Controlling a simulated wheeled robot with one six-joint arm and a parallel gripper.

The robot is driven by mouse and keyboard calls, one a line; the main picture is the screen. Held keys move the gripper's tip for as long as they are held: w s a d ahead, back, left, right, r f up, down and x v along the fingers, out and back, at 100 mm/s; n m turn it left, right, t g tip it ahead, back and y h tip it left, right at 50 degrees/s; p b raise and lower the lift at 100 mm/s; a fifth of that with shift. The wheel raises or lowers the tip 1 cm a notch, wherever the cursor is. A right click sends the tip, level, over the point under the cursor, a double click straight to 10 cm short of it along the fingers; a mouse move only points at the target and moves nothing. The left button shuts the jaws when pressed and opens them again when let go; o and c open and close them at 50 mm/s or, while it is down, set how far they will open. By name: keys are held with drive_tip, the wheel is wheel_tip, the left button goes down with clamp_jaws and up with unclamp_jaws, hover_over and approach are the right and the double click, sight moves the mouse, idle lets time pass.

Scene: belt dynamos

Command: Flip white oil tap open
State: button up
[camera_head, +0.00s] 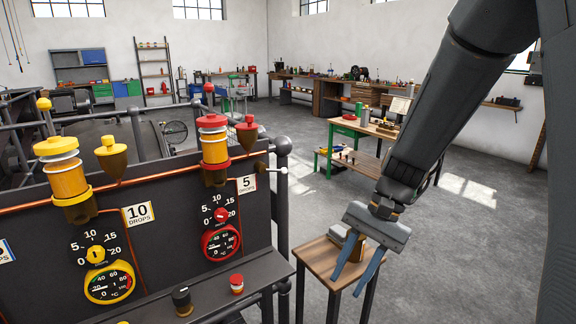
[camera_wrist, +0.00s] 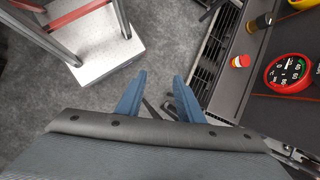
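No tap that is plainly white shows. A small brass tap with a pale grey crossbar lever (camera_head: 283,171) sticks out at the right end of the copper pipe, beside the "5 drops" sign (camera_head: 247,184). I cannot tell whether it is the white oil tap. A yellow oiler (camera_head: 66,180) and a red oiler (camera_head: 214,148) stand on the dark panel (camera_head: 165,225). My gripper (camera_head: 347,286) is to the right of the panel, pointing down, with its blue fingers apart and nothing between them. The fingers also show in the wrist view (camera_wrist: 160,78).
A small wooden stool (camera_head: 318,258) stands below my gripper in the head view. A console ledge with a red button (camera_head: 237,283) and a black knob (camera_head: 181,299) runs along the panel's front. A pale metal step (camera_wrist: 105,62) shows in the wrist view. Grey floor lies open behind.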

drive_tip(key=w+a+r+m+y+p, duration=0.1)
drive_tip(key=w+a+r+m+y, duration=0.2)
drive_tip(key=w, duration=0.3)
drive_tip(key=w+a+r+m+y+p, duration=0.2)
drive_tip(key=w+m+y, duration=0.1)
drive_tip(key=w, duration=0.2)
drive_tip(key=m+t+y+p, duration=0.2)
drive_tip(key=m+t+y, duration=0.1)
drive_tip(key=m+y, duration=0.3)
approach(276, 171)
drive_tip(key=shift+n+y, duration=0.6)
drive_tip(key=shift+y, duration=0.1)
drive_tip(key=shift+w+a+f+p, duration=0.35)
drive_tip(key=shift+a+p, duration=0.2)
drive_tip(key=shift+a, duration=0.3)
drive_tip(key=shift+w+a+f+p, duration=0.35)
drive_tip(key=shift+a+p, duration=0.15)
drive_tip(key=shift+a, duration=0.35)
drive_tip(key=shift+w+a+f+p, duration=0.3)
drive_tip(key=shift+a+p, duration=0.25)
drive_tip(key=shift+a, duration=0.3)
drive_tip(key=shift+r, duration=0.1)
clamp_jaws()
